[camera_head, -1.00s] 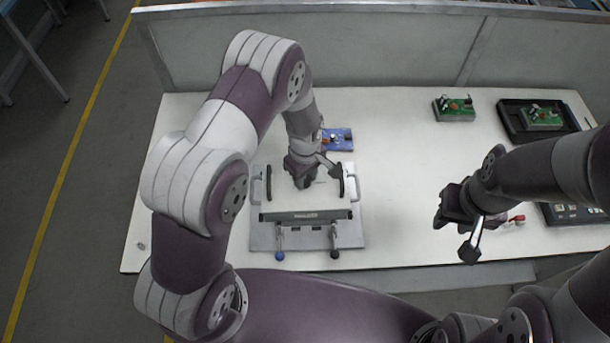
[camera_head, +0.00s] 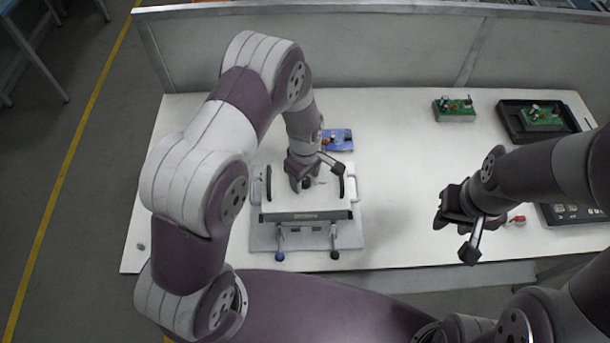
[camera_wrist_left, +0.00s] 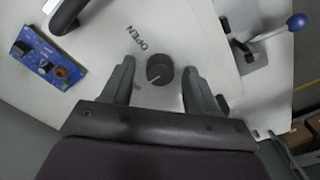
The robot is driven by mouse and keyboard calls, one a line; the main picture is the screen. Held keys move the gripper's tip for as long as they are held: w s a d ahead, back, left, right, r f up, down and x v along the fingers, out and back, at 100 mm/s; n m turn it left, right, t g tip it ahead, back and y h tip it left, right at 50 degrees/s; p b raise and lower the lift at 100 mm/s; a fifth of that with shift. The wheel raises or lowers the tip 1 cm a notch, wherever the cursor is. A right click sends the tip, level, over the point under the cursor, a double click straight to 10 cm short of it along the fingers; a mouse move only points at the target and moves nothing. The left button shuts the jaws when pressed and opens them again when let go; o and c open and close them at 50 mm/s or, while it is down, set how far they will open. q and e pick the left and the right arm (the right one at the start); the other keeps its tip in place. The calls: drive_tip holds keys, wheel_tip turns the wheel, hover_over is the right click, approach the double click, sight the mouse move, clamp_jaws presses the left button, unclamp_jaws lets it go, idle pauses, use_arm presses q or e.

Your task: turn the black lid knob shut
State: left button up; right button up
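The black lid knob (camera_wrist_left: 160,69) is round, with a pale pointer line directed toward lower left in the left wrist view. It sits on a white lid (camera_wrist_left: 175,25), near the printed word OPEN. My left gripper (camera_wrist_left: 159,66) is open, its fingers on either side of the knob with a visible gap at each. In the head view my left gripper (camera_head: 306,181) is over the middle of the white fixture (camera_head: 275,205) and mostly hides the knob. My right gripper (camera_head: 453,236) is open and empty, away at the right.
A blue circuit board (camera_head: 338,140) lies behind the fixture. Blue and black knobbed levers (camera_head: 280,256) stand at its front. Green boards (camera_head: 454,109) and a black tray (camera_head: 507,120) are at the back right. The white table (camera_head: 400,170) is clear between the fixture and right arm.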

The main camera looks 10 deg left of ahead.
sight(305, 180)
use_arm(q)
wheel_tip(305, 180, up, 13)
drive_tip(key=b, duration=0.2)
drive_tip(key=shift+f, duration=0.15)
idle(0.7)
